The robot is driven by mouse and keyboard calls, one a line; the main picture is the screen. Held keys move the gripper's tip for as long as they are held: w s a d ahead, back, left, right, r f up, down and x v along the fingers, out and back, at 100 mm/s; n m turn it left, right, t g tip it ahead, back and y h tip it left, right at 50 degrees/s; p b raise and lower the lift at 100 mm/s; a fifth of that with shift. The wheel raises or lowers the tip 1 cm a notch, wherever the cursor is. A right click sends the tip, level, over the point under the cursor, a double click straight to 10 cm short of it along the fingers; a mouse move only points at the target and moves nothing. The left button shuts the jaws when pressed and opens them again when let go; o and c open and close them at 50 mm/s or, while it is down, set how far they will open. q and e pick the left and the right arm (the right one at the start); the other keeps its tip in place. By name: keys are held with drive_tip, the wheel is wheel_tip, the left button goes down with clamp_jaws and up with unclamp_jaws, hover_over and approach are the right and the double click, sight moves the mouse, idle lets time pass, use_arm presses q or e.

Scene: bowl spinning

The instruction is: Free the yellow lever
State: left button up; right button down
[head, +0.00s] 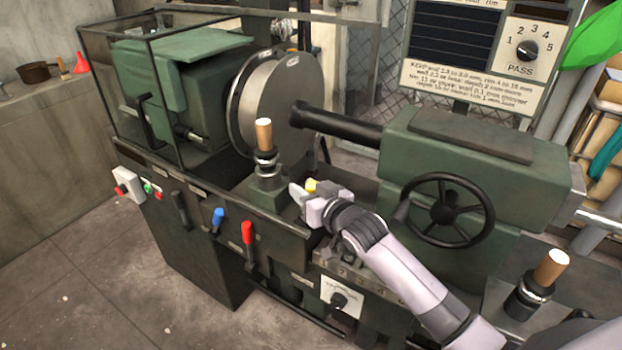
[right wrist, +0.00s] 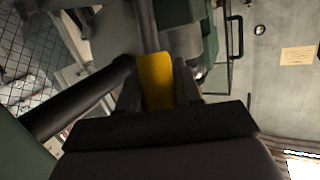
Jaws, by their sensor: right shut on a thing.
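The yellow lever (head: 312,185) shows as a small yellow tip at my right gripper (head: 306,197) in the head view, near the middle of the green and black machine. In the right wrist view the yellow lever (right wrist: 156,82) stands between the two dark fingers of my right gripper (right wrist: 158,88), which are shut on it. The lever's lower part is hidden by the gripper in the head view. My left gripper is in neither view.
A wooden-topped post (head: 264,135) stands just left of my right gripper. A black spindle (head: 340,125) points at the round metal disc (head: 285,95) behind it. A handwheel (head: 446,211) is to the right. Blue (head: 217,219) and red (head: 247,232) levers sit on the front.

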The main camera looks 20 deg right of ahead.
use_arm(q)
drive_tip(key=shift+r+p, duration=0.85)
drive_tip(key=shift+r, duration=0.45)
use_arm(e)
drive_tip(key=shift+w+a+f+n+g+h, duration=0.1)
drive_tip(key=shift+w+a+n+g+h, duration=0.25)
drive_tip(key=shift+g, duration=0.3)
drive_tip(key=shift+w+a+f+n+g+h, duration=0.1)
drive_tip(key=shift+w+a+g+h, duration=0.25)
drive_tip(key=shift+w+g, duration=0.3)
drive_tip(key=shift+w+a+f+n+g+h, duration=0.1)
drive_tip(key=shift+w+a+n+g+h, duration=0.25)
drive_tip(key=shift+g, duration=0.35)
drive_tip(key=c, duration=0.8)
unclamp_jaws()
drive_tip(key=shift+c, duration=0.2)
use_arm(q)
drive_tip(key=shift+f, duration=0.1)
use_arm(e)
drive_tip(key=v, duration=0.7)
